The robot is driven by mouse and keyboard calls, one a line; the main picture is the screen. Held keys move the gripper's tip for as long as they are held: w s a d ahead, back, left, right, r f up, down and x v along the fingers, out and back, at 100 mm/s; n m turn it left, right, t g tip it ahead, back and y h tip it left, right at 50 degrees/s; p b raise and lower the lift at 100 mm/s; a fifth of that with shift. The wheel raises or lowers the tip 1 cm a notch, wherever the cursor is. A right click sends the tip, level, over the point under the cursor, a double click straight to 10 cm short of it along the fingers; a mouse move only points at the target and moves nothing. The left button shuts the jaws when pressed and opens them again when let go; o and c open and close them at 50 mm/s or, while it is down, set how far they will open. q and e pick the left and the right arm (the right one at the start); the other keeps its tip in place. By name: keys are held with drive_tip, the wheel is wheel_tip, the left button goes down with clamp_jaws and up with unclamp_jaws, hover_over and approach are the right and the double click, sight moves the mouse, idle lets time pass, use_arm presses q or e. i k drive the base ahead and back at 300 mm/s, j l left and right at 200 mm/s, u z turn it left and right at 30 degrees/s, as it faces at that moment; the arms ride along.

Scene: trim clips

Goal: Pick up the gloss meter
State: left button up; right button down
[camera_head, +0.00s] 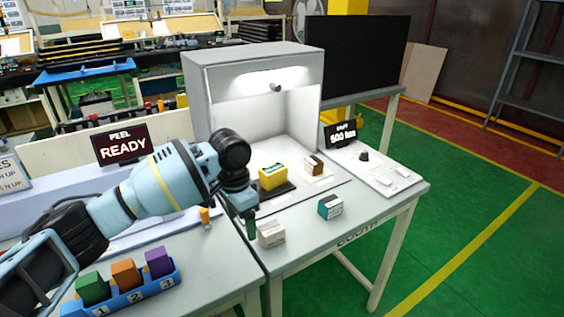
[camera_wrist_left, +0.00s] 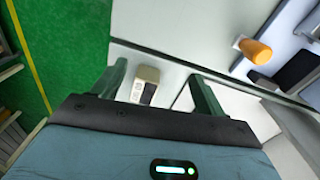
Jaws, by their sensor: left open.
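Several small box-shaped devices stand at the light booth, and I cannot tell for sure which is the gloss meter. A beige and white one (camera_head: 271,235) stands on the table's front left corner. It also shows in the left wrist view (camera_wrist_left: 146,84), with a dark patch on it, between the fingers and nearer the left one. My left gripper (camera_head: 250,228) is open and empty just beside it; in the left wrist view its fingers (camera_wrist_left: 160,90) are spread wide. A teal and white device (camera_head: 330,207) stands to the right. My right gripper is out of view.
In the booth (camera_head: 253,62) are a yellow device (camera_head: 272,177) on a dark mat and a brown and white one (camera_head: 314,165). A control panel (camera_head: 376,172) lies right. A blue numbered rack (camera_head: 122,297) holds coloured blocks. An orange knob (camera_head: 205,215) is near my left arm.

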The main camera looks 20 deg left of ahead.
sight(274, 175)
drive_tip(key=i, duration=0.9)
